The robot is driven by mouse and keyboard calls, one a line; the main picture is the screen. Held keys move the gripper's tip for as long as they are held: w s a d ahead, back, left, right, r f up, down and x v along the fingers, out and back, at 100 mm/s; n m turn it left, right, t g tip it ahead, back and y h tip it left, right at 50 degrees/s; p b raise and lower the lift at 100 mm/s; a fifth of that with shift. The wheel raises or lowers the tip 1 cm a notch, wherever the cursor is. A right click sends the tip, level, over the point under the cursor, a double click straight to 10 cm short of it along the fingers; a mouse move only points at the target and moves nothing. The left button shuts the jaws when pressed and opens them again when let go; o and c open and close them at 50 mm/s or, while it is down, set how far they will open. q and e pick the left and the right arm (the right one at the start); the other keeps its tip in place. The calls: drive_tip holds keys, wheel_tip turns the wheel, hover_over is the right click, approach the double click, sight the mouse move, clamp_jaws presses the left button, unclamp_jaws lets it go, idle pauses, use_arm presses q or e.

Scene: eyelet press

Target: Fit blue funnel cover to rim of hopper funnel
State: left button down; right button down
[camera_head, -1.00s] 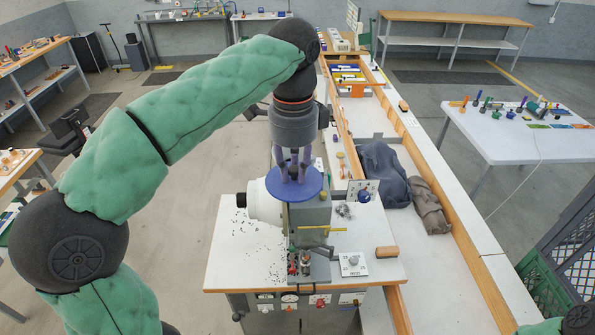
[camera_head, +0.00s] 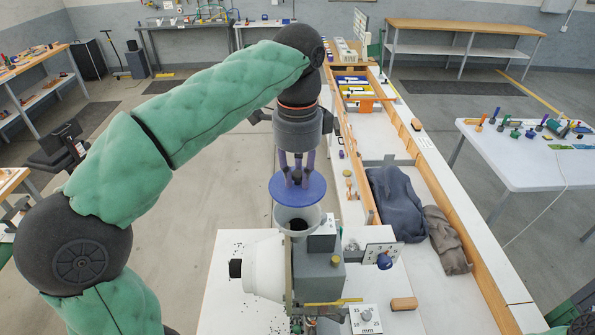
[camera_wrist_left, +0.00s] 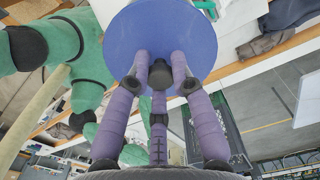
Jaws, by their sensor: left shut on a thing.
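The blue funnel cover (camera_head: 283,192) is a flat round disc with a dark knob on top. My left gripper (camera_head: 297,180) is shut on the knob; its purple fingers close around it in the left wrist view (camera_wrist_left: 159,76), where the disc (camera_wrist_left: 160,30) also shows. The pale grey hopper funnel (camera_head: 298,225) stands on the press, with dark material in its mouth. The cover overlaps the far part of the funnel's mouth in the head view, while the near part shows open. The height of the gap between them is hard to judge. My right gripper is out of view.
The grey press body (camera_head: 319,272) and a white drum (camera_head: 263,268) stand below the funnel on a white bench. Dark cloth (camera_head: 396,203) lies in the long wood-edged trough. Small dark bits are scattered on the bench.

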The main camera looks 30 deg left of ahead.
sight(297, 186)
use_arm(q)
drive_tip(key=shift+f+b, duration=1.8)
drive_tip(key=shift+f, duration=1.1)
drive_tip(key=shift+p, duration=0.6)
drive_tip(key=shift+f, duration=0.4)
drive_tip(key=shift+p, duration=0.35)
idle(1.9)
drive_tip(key=shift+f+b, duration=0.4)
drive_tip(key=shift+f, duration=0.15)
